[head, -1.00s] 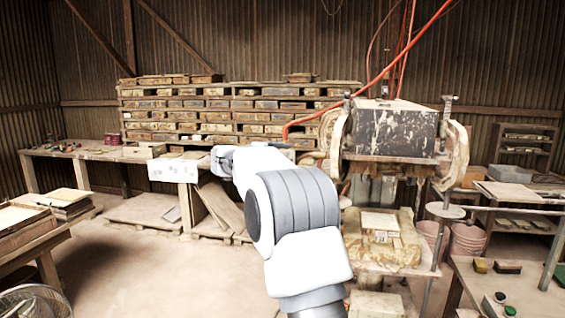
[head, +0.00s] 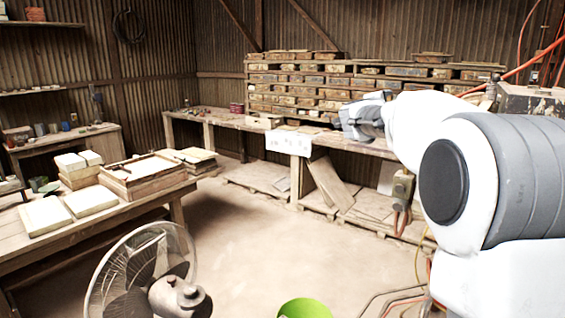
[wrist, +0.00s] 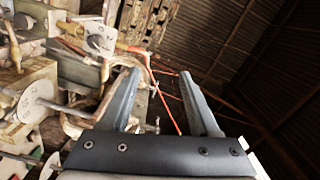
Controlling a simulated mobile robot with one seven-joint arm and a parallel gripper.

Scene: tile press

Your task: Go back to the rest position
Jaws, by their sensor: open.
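My gripper shows in the wrist view (wrist: 160,100) with its two grey fingers apart and nothing between them. In the head view my white and grey arm fills the right side, and its far end (head: 362,118) is in front of the long back bench. The fingers are too small to make out there. In the wrist view, press machinery (wrist: 30,100) with a numbered dial (wrist: 98,40) is to the left of the fingers. In the head view, only part of the press (head: 535,100) shows at the right edge, behind my arm.
A workbench (head: 150,205) with tiles and a wooden frame stands at left. A wire fan (head: 150,270) stands at front left, and a green bucket (head: 304,308) at the bottom. A shelf of moulds (head: 300,90) is at the back. The middle floor (head: 250,240) is clear.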

